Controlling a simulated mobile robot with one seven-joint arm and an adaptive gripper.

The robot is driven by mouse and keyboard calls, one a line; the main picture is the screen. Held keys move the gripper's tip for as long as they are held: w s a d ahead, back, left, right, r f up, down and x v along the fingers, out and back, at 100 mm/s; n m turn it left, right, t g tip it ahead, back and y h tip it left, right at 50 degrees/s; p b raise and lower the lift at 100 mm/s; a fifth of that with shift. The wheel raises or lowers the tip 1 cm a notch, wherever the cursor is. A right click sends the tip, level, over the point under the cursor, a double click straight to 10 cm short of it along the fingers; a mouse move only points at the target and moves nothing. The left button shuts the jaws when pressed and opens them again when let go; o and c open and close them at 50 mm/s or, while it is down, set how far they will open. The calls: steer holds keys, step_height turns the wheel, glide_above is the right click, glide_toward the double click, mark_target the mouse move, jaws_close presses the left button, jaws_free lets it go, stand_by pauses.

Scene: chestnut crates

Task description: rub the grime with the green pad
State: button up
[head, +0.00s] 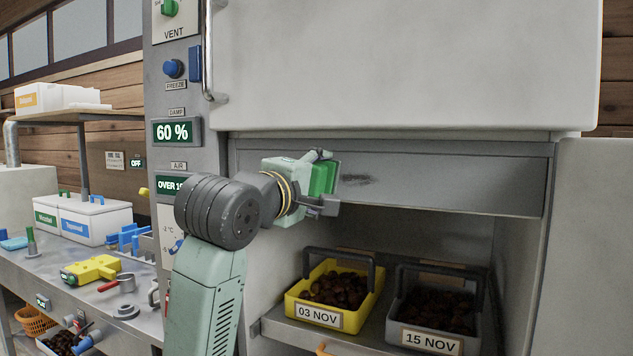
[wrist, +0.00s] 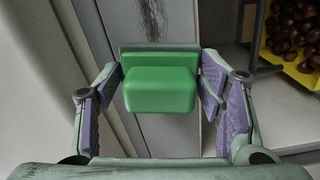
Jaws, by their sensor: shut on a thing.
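My gripper (head: 321,180) is shut on the green pad (head: 325,176), with one finger on either side. The pad also shows in the wrist view (wrist: 160,90), a green block with a darker green plate at its far side. The grime (head: 357,181) is a dark streaky smear on the grey metal panel (head: 450,183) below the big white door. It lies just right of the pad in the head view and just beyond the pad's plate in the wrist view (wrist: 152,18). I cannot tell whether the pad touches the panel.
Below the panel, a yellow crate (head: 289,308) and a grey crate (head: 393,328), both with chestnuts and upright handles, stand on a shelf. A cluttered workbench (head: 75,285) is at the left. The door handle (head: 208,60) hangs above my arm.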

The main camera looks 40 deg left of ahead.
mark_target(387, 181)
steer(key=shift+w+a, duration=0.15)
steer(key=shift+w, duration=0.45)
steer(key=shift+w+d+b, duration=0.15)
steer(key=shift+d+b, duration=0.2)
steer(key=shift+d, duration=0.55)
steer(key=shift+w+d+b, duration=0.1)
steer(key=shift+d+b, duration=0.2)
steer(key=shift+d, duration=0.55)
steer(key=shift+w+d+b, duration=0.35)
steer(key=shift+d+b, duration=0.05)
steer(key=shift+d, duration=0.75)
steer(key=shift+w+d+b, duration=0.3)
steer(key=shift+d+b, duration=0.15)
steer(key=shift+d, duration=0.75)
steer(key=shift+w+d+b, duration=0.35)
steer(key=shift+d+b, duration=0.05)
steer(key=shift+d, duration=0.75)
steer(key=shift+f, duration=0.1)
steer(key=shift+s+a+p, duration=0.15)
steer(key=shift+s+a, duration=0.25)
steer(key=shift+a, duration=1.35)
steer(key=shift+s+a+p, duration=0.1)
steer(key=shift+s+a, duration=0.3)
steer(key=shift+a, duration=1.4)
steer(key=shift+s+a+p, duration=0.15)
steer(key=shift+s+a, duration=0.25)
steer(key=shift+a, duration=1.35)
